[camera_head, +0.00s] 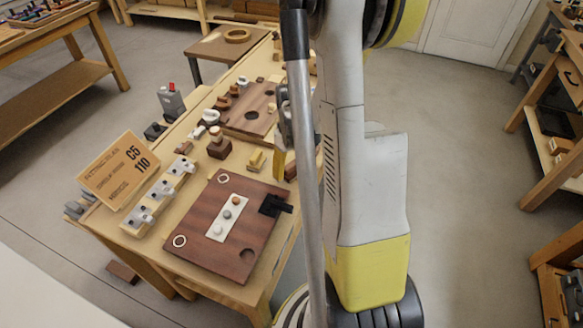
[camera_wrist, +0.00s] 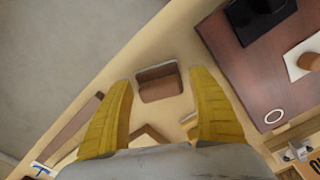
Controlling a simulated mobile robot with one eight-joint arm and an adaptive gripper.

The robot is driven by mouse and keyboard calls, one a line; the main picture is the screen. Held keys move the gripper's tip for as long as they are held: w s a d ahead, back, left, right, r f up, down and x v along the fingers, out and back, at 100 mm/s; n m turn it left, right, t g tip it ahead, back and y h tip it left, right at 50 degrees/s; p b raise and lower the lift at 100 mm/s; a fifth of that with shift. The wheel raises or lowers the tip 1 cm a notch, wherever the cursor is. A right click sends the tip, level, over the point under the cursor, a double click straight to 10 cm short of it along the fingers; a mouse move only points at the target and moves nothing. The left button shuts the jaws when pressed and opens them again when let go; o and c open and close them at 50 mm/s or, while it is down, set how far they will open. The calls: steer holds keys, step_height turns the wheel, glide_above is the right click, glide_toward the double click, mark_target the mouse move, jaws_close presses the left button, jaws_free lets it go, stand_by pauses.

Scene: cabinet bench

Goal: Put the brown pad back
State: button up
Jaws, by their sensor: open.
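A small brown block (camera_wrist: 160,88), which looks like the brown pad, lies on the pale bench top near its edge. In the head view it seems to be the brown piece (camera_head: 291,171) partly hidden by my arm. My gripper (camera_wrist: 160,95) is open, its yellow fingers on either side of the block in the picture. I cannot tell how high they are above it. One yellow finger (camera_head: 279,163) shows in the head view.
A black fitting (camera_head: 275,206) sits on the board's right edge. Yellow blocks (camera_head: 256,160) and a dark block with a knob (camera_head: 218,148) stand nearby. A second brown board (camera_head: 245,122) lies farther back. A sign (camera_head: 119,170) and metal fittings line the left side.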

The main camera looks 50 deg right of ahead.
mark_target(292, 166)
step_height(292, 166, up, 12)
steer(key=p, duration=0.5)
steer(key=s+a+r+t, duration=0.1)
steer(key=a+r, duration=0.3)
steer(key=a, duration=0.4)
steer(key=s+a+r+n+t, duration=0.1)
steer(key=s+a+r+t, duration=0.1)
steer(key=a+r, duration=0.3)
steer(key=s+a+r+t, duration=0.2)
steer(key=a+r+t, duration=0.2)
steer(key=a, duration=0.8)
steer(key=shift+a+r, duration=0.2)
steer(key=shift+r, duration=0.3)
